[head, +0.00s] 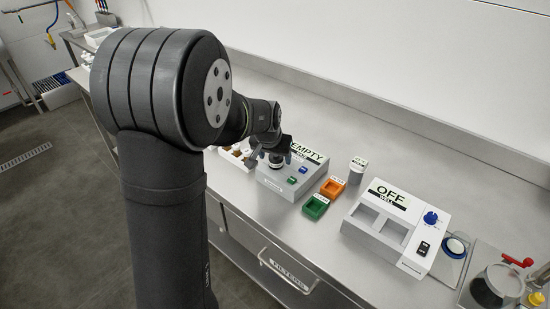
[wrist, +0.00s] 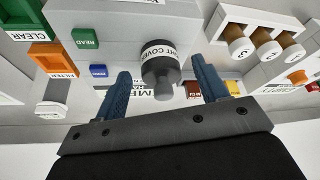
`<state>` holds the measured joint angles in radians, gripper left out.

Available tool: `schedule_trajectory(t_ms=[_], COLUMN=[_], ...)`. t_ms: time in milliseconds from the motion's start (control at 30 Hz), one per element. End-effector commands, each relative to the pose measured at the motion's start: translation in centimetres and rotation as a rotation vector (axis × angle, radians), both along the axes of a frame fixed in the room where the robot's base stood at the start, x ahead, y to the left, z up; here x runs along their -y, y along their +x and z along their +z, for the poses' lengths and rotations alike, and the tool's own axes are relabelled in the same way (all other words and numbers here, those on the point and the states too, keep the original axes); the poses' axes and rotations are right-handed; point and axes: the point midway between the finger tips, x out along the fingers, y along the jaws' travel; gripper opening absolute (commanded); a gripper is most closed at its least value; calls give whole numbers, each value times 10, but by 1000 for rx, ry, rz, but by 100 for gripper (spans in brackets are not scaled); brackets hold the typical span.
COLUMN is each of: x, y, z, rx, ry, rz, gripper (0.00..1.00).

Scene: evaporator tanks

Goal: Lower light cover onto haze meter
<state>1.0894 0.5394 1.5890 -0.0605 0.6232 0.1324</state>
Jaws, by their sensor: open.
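The haze meter (head: 290,178) is a grey box on the steel bench, with a display reading EMPTY and green and blue buttons. It also shows in the wrist view (wrist: 128,28), with the green READ button facing the camera. The light cover (wrist: 160,68) is a dark cylinder with a white label band and a narrower knob. It appears to stand at the meter's round port; whether it is fully seated I cannot tell. My gripper (wrist: 161,72) is open, with blue fingers on both sides of the cover and visible gaps. In the head view my gripper (head: 270,152) is over the meter, partly hiding the cover.
A white device (head: 392,228) reading OFF stands to the right. A rack of capped vials (wrist: 258,32) is close to one finger.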

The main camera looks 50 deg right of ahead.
Motion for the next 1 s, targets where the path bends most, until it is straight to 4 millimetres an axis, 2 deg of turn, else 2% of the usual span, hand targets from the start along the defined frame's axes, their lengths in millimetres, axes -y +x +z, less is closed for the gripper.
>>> schedule_trajectory(t_ms=[600,800,1000], x=[-45,-53,-55], y=[-18,-22,-22], z=[119,140,144], rx=[2,2,0], ry=[-3,-2,0], rz=[0,0,1], gripper=[66,66,66])
